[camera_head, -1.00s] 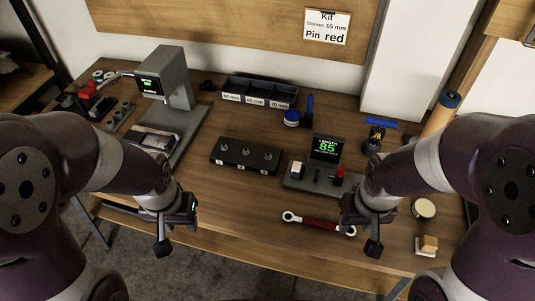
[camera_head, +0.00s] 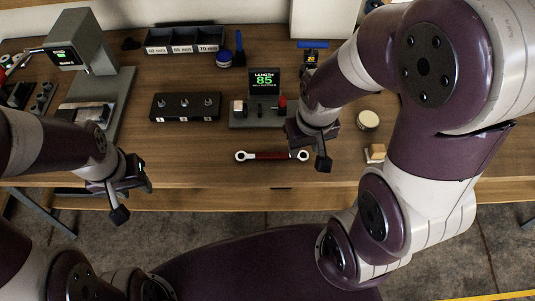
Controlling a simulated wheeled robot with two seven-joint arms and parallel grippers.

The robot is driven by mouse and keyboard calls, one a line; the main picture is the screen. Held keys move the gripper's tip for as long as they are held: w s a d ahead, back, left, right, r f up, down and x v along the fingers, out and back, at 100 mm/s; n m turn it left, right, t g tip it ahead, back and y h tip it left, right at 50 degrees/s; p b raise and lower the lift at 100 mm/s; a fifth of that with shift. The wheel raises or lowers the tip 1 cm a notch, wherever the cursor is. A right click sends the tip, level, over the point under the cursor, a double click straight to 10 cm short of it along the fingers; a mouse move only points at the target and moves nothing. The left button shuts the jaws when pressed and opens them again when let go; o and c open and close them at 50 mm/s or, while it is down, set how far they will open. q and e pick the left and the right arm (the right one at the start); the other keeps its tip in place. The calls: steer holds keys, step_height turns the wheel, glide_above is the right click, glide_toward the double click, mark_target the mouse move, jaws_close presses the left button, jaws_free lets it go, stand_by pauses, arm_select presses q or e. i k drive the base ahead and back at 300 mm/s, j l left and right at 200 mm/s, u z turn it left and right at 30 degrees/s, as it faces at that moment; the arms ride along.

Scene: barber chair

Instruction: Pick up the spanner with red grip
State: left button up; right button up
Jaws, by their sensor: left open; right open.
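The spanner with the red grip (camera_head: 271,156) lies flat near the front edge of the wooden table, with a silver ring at each end. My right gripper (camera_head: 322,150) is open and empty just right of the spanner's right ring, and I see no contact with it. How high it is above the table I cannot tell. My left gripper (camera_head: 127,200) is open and empty in front of the table's front edge, to the left of and nearer than the spanner.
Behind the spanner stand a length gauge reading 85 (camera_head: 264,85) and a black block with several knobs (camera_head: 186,106). A labelled bin (camera_head: 185,42) is further back. A grey press (camera_head: 84,50) stands at left. A round tin (camera_head: 368,119) and a wooden block (camera_head: 377,151) lie at right.

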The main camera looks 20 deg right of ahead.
mark_target(259, 155)
steer(key=i+l+z, duration=0.1)
steer(key=l+z, duration=0.25)
steer(key=z, duration=0.15)
steer(key=i+l+z, duration=0.2)
steer(key=l+z, duration=0.25)
steer(key=j, duration=0.1)
